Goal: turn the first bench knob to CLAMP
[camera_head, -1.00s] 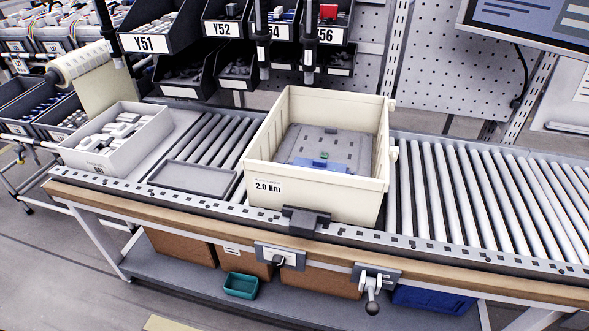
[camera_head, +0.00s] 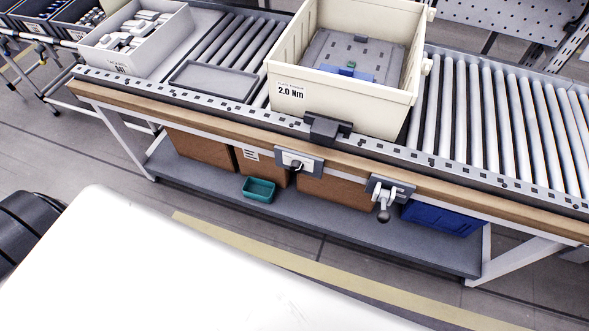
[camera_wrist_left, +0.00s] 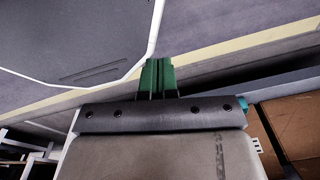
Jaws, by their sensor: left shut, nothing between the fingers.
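Two controls sit on the bench's wooden front edge in the head view. The left one is a small dark knob (camera_head: 296,165) on a grey and white plate. The right one is a lever with a dark ball end (camera_head: 383,214), hanging down from its own plate. Any marking such as CLAMP is too small to read. My left gripper (camera_wrist_left: 158,64) shows in the left wrist view with its green fingers shut and empty. No knob shows near its fingertips there, and it is not seen in the head view. My right gripper is in neither view.
A cream tote (camera_head: 340,113) marked 2.0 Nm stands on the roller conveyor (camera_head: 490,130) behind a dark stop block (camera_head: 327,128). Boxes, a green bin (camera_head: 259,189) and a blue crate (camera_head: 440,218) sit on the lower shelf. Floor in front is clear.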

